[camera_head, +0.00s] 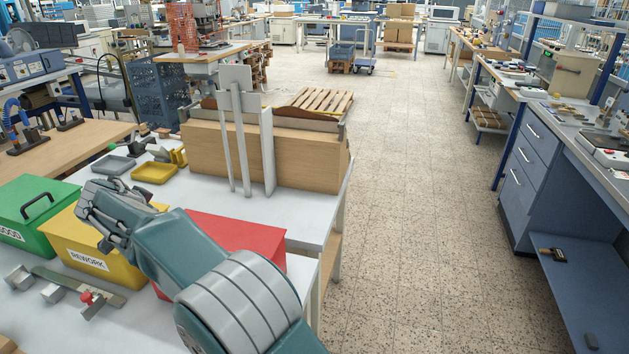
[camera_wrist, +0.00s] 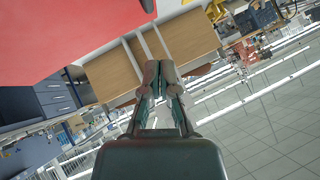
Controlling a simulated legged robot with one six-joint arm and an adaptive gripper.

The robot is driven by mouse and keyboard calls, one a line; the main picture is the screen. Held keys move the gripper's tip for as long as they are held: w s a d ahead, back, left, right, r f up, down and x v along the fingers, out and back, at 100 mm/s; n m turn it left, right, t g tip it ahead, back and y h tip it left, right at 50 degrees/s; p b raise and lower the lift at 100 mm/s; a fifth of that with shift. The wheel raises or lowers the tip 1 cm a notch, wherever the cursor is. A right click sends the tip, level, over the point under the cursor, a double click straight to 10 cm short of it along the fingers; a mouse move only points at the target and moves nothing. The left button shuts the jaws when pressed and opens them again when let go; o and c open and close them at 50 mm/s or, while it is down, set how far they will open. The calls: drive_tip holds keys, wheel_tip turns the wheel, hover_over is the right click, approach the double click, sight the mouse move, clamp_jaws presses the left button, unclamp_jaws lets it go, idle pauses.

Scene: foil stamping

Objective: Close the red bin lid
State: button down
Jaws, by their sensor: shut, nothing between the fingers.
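The red bin (camera_head: 245,232) stands at the right end of the bin row, on the white table. My arm crosses in front of it and hides much of it, so I cannot tell how its lid stands. A broad red surface (camera_wrist: 60,35) fills the upper left of the wrist view, with a small dark part at its edge. My gripper (camera_head: 92,208) is over the yellow bin, left of the red one. In the wrist view my gripper (camera_wrist: 158,68) has its fingertips together, with nothing between them, apart from the red surface.
The yellow REWORK bin (camera_head: 118,267) and the green GOOD bin (camera_head: 30,190) stand to the left. A wooden box-like block (camera_head: 220,155) with grey uprights stands behind. Small trays (camera_head: 154,173) lie behind the bins. The floor at right (camera_head: 410,220) is clear.

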drive_tip(key=shift+n+h, duration=0.3)
drive_tip(key=shift+h, duration=0.1)
drive_tip(key=f, duration=0.1)
drive_tip(key=a+f, duration=0.1)
drive_tip(key=f, duration=0.1)
drive_tip(key=a+f, duration=0.1)
drive_tip(key=f, duration=0.1)
drive_tip(key=shift+w+f, duration=0.1)
drive_tip(key=shift+w, duration=0.25)
drive_tip(key=shift+w+d+f, duration=0.1)
drive_tip(key=shift+d+f, duration=0.1)
drive_tip(key=shift+f, duration=0.5)
drive_tip(key=shift+a+f, duration=0.2)
drive_tip(key=shift+f, duration=0.1)
drive_tip(key=shift+g, duration=0.3)
drive_tip(key=v, duration=1.2)
drive_tip(key=shift+r, duration=0.2)
